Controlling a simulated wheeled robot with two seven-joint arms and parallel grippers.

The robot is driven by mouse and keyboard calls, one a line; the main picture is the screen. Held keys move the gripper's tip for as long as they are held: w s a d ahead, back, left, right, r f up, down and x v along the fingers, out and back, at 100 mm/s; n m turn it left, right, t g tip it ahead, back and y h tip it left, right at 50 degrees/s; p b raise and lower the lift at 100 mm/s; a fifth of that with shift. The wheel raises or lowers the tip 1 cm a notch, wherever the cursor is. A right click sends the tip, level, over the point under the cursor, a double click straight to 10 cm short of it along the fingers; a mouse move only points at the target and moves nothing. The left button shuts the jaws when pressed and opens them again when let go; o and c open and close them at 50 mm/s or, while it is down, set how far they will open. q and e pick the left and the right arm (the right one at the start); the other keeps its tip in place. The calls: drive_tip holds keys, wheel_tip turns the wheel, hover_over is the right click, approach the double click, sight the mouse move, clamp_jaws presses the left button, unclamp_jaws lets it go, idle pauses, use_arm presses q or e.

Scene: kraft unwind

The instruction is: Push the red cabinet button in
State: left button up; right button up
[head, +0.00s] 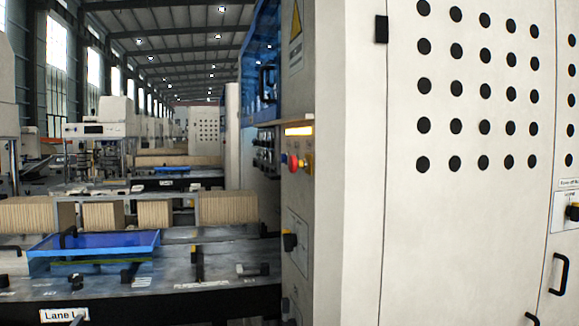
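The red button (293,163) is a round mushroom-shaped knob on the narrow side face of the beige cabinet (355,160), near the middle of the head view. It stands out from a yellow collar (308,163), below a lit yellow-white strip. I cannot tell from this angle how far in it sits. Nothing touches it.
A black-and-yellow switch (290,241) is lower on the same face. The cabinet's perforated front (480,220) fills the right. A conveyor bench with a blue tray (95,241) and brown stacks (228,207) stands left.

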clamp_jaws()
idle(1.4)
